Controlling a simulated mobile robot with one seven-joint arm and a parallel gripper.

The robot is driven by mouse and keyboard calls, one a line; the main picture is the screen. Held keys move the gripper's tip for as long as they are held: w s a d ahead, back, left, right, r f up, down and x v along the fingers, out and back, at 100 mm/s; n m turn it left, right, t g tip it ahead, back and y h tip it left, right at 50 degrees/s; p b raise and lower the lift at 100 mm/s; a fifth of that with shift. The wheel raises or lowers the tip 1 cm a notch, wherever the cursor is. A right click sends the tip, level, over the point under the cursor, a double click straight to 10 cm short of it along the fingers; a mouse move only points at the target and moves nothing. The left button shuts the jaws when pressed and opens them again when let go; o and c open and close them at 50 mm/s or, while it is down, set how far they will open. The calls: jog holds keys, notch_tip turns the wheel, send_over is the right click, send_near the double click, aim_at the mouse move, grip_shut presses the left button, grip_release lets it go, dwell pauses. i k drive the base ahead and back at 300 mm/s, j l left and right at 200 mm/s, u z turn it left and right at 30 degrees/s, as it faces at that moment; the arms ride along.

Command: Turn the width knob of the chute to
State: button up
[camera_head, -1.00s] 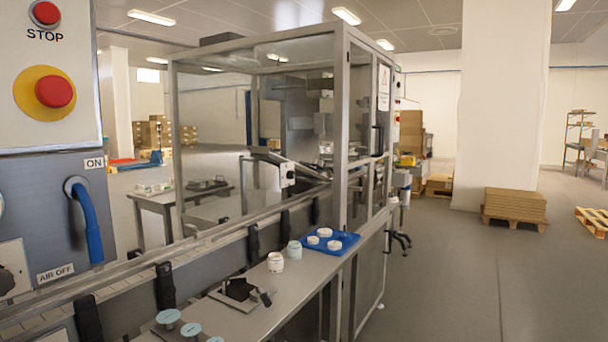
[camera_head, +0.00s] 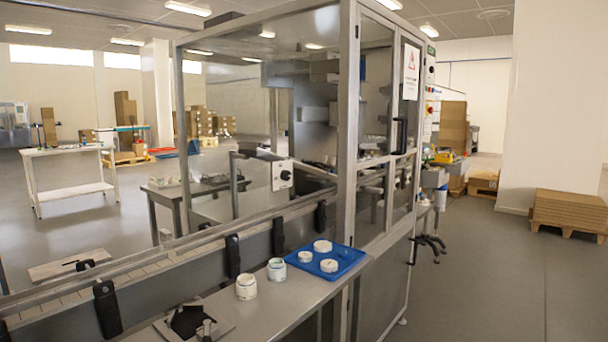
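My gripper is not in view. Behind the clear panels of the framed machine (camera_head: 350,150), a light grey box (camera_head: 280,184) carries a small dark round knob (camera_head: 285,175). I cannot tell for sure whether this is the width knob. A sloping metal chute-like part (camera_head: 262,154) runs to the box from the left. The knob's marks and setting are too small to read.
A conveyor rail (camera_head: 150,257) with black clamps runs along the machine's front. The ledge holds a blue tray (camera_head: 349,264) with white round pieces, two jars (camera_head: 246,287) (camera_head: 277,269) and a dark fixture (camera_head: 187,321). Open floor (camera_head: 490,290) lies to the right.

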aim_at(285, 175)
jog(key=i+l, duration=0.35)
jog(key=i+l+u, duration=0.1)
jog(key=i+l, duration=0.2)
jog(key=l, duration=0.25)
jog(key=i+l, duration=0.65)
jog(key=l, duration=0.3)
jog(key=i+l+u, duration=0.1)
jog(key=i+l, duration=0.25)
jog(key=l, duration=0.1)
